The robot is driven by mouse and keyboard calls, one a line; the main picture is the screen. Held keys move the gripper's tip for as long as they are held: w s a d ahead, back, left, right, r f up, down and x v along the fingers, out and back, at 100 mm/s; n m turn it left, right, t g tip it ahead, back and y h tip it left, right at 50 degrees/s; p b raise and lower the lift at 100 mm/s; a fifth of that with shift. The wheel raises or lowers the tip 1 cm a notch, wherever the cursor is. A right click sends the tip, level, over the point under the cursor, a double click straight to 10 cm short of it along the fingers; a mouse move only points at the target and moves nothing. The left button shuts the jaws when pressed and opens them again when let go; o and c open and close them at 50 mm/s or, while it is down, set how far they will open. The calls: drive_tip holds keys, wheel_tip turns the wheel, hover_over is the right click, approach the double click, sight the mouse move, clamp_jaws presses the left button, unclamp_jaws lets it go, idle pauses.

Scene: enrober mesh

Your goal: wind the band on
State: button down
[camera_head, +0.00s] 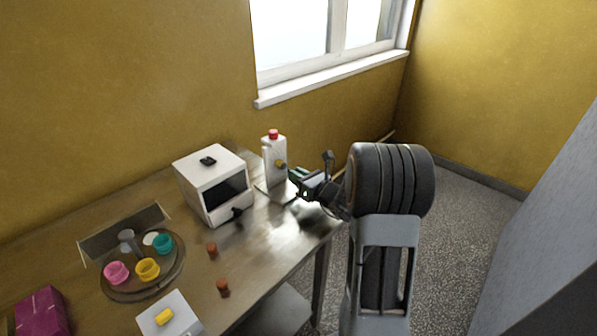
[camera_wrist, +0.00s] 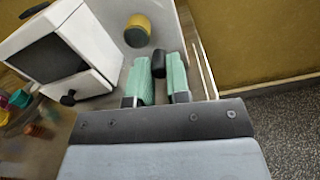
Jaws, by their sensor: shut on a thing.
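The tall white unit (camera_head: 273,158) with a red cap (camera_head: 273,134) stands at the table's far right. A yellow round knob (camera_head: 280,164) sits on its side; the knob also shows in the wrist view (camera_wrist: 137,30). My gripper (camera_head: 294,177) is at this unit, just below and right of the knob. In the wrist view, its green fingers (camera_wrist: 159,72) are shut on a small dark grip (camera_wrist: 158,63) beside the knob. How the dark grip joins the unit is hidden. I cannot make out a band.
A white box (camera_head: 200,178) with a dark window and black side knob (camera_head: 237,212) stands left of the unit. A round tray (camera_head: 130,294) holds coloured cups.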

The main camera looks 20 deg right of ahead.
sight(281, 175)
drive_tip(key=m+p, duration=0.1)
drive_tip(key=m, duration=0.1)
drive_tip(key=a+m+p, duration=0.1)
drive_tip(key=m, duration=0.1)
drive_tip(key=m+p, duration=0.1)
drive_tip(key=m, duration=0.1)
drive_tip(key=shift+s+a+m+p, duration=0.2)
drive_tip(key=shift+s+m+p, duration=0.1)
drive_tip(key=shift+p, duration=0.05)
drive_tip(key=m+p, duration=0.1)
drive_tip(key=m, duration=0.1)
drive_tip(key=a+m+p, duration=0.1)
drive_tip(key=m+p, duration=0.1)
drive_tip(key=shift+s, duration=0.15)
drive_tip(key=shift+s+a+r+m+p, duration=0.15)
drive_tip(key=shift+m+p, duration=0.35)
drive_tip(key=shift+m, duration=0.25)
drive_tip(key=shift+a+f+m+p, duration=0.1)
drive_tip(key=shift+m+p, duration=0.4)
drive_tip(key=shift+m, duration=0.25)
drive_tip(key=c, duration=1.1)
unclamp_jaws()
